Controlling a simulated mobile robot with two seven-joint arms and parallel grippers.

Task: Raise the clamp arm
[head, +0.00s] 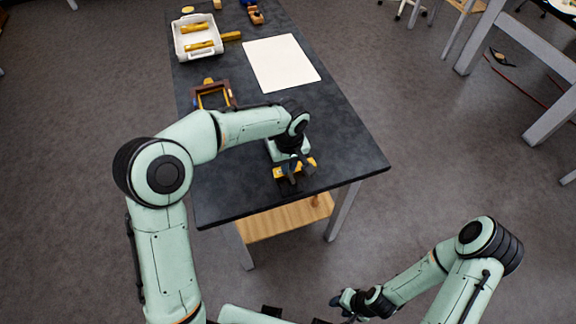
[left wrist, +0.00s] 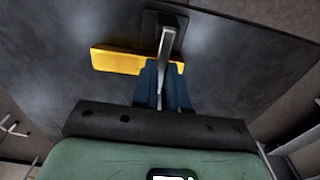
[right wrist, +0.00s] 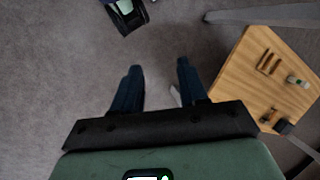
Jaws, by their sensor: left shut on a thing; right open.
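The clamp arm (left wrist: 166,52) is a pale metal bar in the left wrist view, rising from a black base (left wrist: 178,20). A yellow bar (left wrist: 118,60) lies beside and under it. My left gripper (left wrist: 163,75) is shut on the clamp arm, with the bar between its dark blue fingers. In the head view the left gripper (head: 292,162) is over the near end of the dark table, where the yellow bar (head: 309,163) partly shows and the gripper hides much of the clamp. My right gripper (right wrist: 158,75) is open and empty, away from the table over the floor.
On the dark table (head: 350,158) are a white sheet (head: 281,62), a white tray (head: 178,48) with yellow bars, and a brown-and-yellow frame (head: 228,95) near my left arm. A wooden shelf (head: 285,218) is below the table. The table's near right corner is clear.

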